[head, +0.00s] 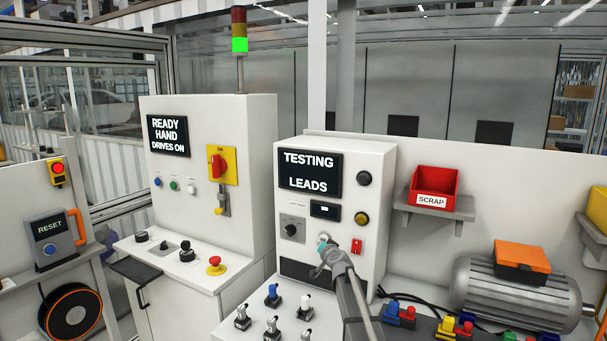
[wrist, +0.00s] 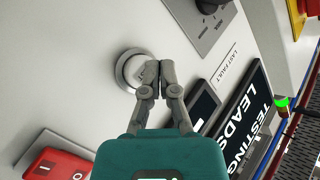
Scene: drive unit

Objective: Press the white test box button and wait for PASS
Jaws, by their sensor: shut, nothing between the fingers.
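The white test box (head: 375,235) stands in the middle of the head view. Its screen (head: 308,174) reads "TESTING LEADS". The white round button (wrist: 131,70) with a metal ring shows in the wrist view, partly hidden behind my fingertips. In the head view the button (head: 322,243) is mostly hidden by my gripper (head: 325,257). My gripper (wrist: 153,78) is shut and empty, with its fingertips at the button's edge. I cannot tell whether they touch it. The lamps (head: 363,178) and (head: 362,219) on the box look dark and amber, and neither is clearly lit.
A red rocker switch (head: 357,246) and a black knob (head: 292,229) sit close to the button. A motor (head: 520,290) with an orange box (head: 522,259) and a red scrap bin (head: 434,182) are to the right.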

